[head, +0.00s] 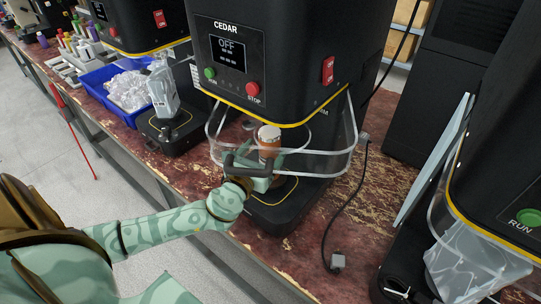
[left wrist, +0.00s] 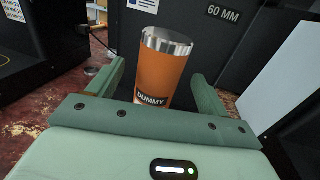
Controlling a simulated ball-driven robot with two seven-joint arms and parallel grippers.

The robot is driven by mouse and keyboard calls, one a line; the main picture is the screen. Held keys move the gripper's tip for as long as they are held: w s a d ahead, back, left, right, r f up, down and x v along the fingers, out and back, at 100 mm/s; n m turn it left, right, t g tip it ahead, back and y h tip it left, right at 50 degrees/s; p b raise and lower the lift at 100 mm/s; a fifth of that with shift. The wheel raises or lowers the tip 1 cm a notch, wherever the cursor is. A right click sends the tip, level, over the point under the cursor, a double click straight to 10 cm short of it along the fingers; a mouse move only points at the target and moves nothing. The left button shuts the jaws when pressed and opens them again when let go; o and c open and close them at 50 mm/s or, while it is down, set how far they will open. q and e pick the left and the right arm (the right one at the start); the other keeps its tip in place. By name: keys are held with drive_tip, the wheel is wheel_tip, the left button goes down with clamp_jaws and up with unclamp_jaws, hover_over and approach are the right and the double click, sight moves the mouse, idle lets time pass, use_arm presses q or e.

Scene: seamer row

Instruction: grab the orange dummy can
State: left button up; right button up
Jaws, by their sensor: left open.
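The orange dummy can (left wrist: 162,75) has a silver top and a black label reading DUMMY. In the left wrist view it stands upright between the two fingers of my left gripper (left wrist: 158,88), with a visible space on either side. In the head view the can (head: 269,143) is inside the clear guard of the black CEDAR seamer (head: 250,70), above its base. My left gripper (head: 266,164) reaches in at the can, and part of the can is hidden behind it. My right gripper is not in view.
The clear guard (head: 338,152) curves around the can and my left gripper. A blue bin (head: 97,97) of clear bags stands left. A black cable with a plug (head: 337,262) lies on the worn red bench (head: 300,262). Another machine with a RUN button (head: 527,217) stands at right.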

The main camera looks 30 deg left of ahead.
use_arm(q)
drive_tip(key=w, duration=0.3)
drive_tip(key=w+b, duration=0.1)
drive_tip(key=w, duration=0.1)
drive_tip(key=shift+w+a+f, duration=0.15)
drive_tip(key=shift+w+a, duration=0.05)
drive_tip(key=shift+a, duration=0.2)
drive_tip(key=c, duration=1.2)
drive_tip(key=shift+r, duration=0.2)
